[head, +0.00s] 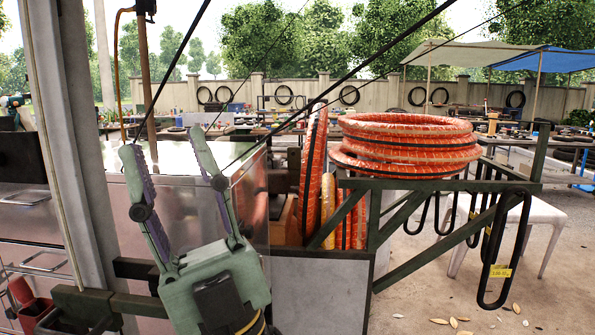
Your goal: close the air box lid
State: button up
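My green gripper (164,142) is at the lower left of centre, fingers pointing up and spread apart, with nothing between them. Behind it stands a shiny metal box (252,205) with a pale flat top. The gripper covers part of this box's front. I cannot tell whether this is the air box, and no raised lid is clearly visible on it. A plain grey panel (320,292) stands to the right of the gripper, below the hoses; I cannot tell whether it is part of the air box.
A grey post (62,150) stands at left. Dark cables cross diagonally overhead.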

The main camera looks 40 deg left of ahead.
aim_at(294, 154)
jog(key=i+l+u, duration=0.15)
jog(key=u, duration=0.25)
jog(key=i+l+u, duration=0.2)
jog(key=u, duration=0.2)
jog(key=i+l+u, duration=0.1)
jog(key=l+u, duration=0.15)
jog(key=u, duration=0.15)
jog(key=i+l+u, duration=0.15)
jog(key=l+u, duration=0.15)
jog(key=i+l+u, duration=0.1)
jog(key=l+u, duration=0.15)
jog(key=l, duration=0.15)
jog(key=i+l+u, duration=0.15)
jog(key=i+l, duration=0.65)
jog(key=i+l+u, duration=0.1)
jog(key=i+l, duration=0.65)
jog(key=l, duration=0.15)
jog(key=i+l+z, duration=0.1)
jog(key=i+l, duration=0.2)
jog(key=i+j, duration=0.05)
